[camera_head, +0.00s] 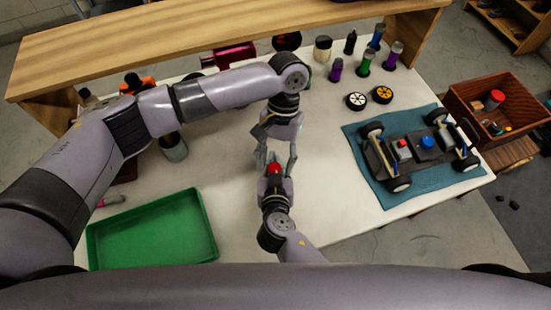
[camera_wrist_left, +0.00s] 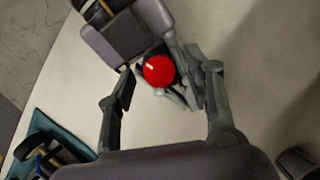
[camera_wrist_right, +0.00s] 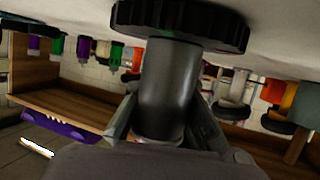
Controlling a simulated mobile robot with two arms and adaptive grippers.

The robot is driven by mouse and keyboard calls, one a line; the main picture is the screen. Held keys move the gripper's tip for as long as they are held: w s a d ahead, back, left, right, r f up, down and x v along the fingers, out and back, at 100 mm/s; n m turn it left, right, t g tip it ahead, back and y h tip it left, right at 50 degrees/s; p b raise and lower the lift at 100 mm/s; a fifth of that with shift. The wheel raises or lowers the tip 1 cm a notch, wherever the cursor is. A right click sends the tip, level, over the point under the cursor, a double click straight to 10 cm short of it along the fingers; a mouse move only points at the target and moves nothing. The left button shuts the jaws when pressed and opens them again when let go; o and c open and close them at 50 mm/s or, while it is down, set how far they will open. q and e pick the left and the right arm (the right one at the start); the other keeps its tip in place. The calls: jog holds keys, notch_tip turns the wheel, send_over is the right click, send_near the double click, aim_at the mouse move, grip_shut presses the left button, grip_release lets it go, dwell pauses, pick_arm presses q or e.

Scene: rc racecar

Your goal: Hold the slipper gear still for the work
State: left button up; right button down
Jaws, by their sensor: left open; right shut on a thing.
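In the right wrist view my right gripper (camera_wrist_right: 165,128) is shut on a dark grey cylinder (camera_wrist_right: 168,85) joined to a wide black toothed disc (camera_wrist_right: 180,18), which I take for the slipper gear. A round red piece (camera_head: 274,169) shows at the right gripper's fingers in the head view, and also in the left wrist view (camera_wrist_left: 158,70). I cannot tell whether it belongs to the gear. My left gripper (camera_head: 276,158) is open, coming from the far side. Its fingers (camera_wrist_left: 170,76) stand on either side of the red piece; contact cannot be told.
A green tray (camera_head: 208,232) lies at the front left. An RC car chassis (camera_head: 420,148) sits on a teal mat (camera_head: 377,188) at the right. Several bottles (camera_head: 363,62) and two wheels (camera_head: 369,98) stand behind it. A wooden shelf (camera_head: 220,43) spans the back.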

pick_arm(q)
jog(key=v, duration=1.2)
